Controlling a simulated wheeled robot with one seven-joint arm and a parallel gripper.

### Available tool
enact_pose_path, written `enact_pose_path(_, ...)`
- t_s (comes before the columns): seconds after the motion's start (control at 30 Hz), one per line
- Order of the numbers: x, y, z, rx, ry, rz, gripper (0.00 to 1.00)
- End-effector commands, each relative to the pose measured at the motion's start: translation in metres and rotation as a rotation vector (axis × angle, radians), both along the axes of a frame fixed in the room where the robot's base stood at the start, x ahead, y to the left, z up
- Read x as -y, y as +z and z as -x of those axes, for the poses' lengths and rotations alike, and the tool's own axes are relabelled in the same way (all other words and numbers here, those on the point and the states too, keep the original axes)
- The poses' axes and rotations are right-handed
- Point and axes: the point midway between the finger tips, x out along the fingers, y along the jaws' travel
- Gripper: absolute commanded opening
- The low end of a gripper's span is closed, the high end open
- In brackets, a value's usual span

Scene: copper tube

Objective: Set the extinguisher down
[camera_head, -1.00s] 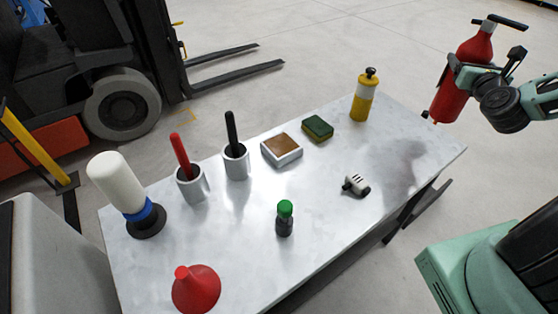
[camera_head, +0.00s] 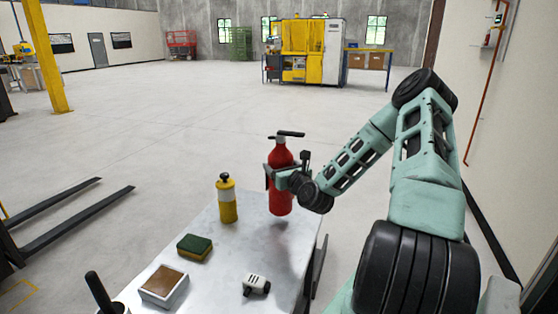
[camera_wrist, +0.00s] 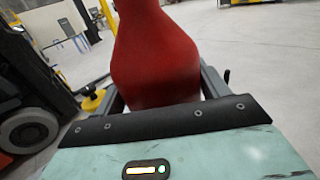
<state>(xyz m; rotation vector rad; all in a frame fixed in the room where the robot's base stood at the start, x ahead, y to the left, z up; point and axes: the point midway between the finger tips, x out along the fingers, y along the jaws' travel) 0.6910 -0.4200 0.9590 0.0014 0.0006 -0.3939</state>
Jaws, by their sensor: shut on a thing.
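The red fire extinguisher (camera_head: 281,160) is upright with its black handle on top, at the far right end of the white table (camera_head: 232,258). My gripper (camera_head: 276,177) is shut around its body from the right. The extinguisher's base is over or at the tabletop; I cannot tell whether it touches. In the wrist view the extinguisher's red body (camera_wrist: 155,60) fills the middle between the fingers, and its base is hidden.
A yellow and white bottle (camera_head: 227,200) stands just left of the extinguisher. A green sponge (camera_head: 195,247), a brown-topped block (camera_head: 164,285) and a small white object with black ends (camera_head: 256,285) lie nearer. Forklift forks (camera_head: 70,225) are at left.

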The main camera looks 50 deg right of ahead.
Motion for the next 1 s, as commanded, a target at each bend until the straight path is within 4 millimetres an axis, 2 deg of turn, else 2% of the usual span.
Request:
enact_pose_path(0.17,-0.001,-0.006,-0.001,0.007,0.002,0.004,0.03)
enact_pose_path(0.43,-0.001,-0.035,-0.001,0.006,0.002,0.003,0.03)
enact_pose_path(0.83,0.000,-0.040,-0.001,0.007,0.001,0.004,0.03)
enact_pose_path(0.87,-0.001,-0.042,0.000,0.001,0.001,0.001,0.82)
enact_pose_path(0.9,-0.001,-0.041,0.000,0.000,0.001,0.001,0.93)
enact_pose_path(1.0,-0.001,-0.041,0.000,0.000,0.001,0.001,0.95)
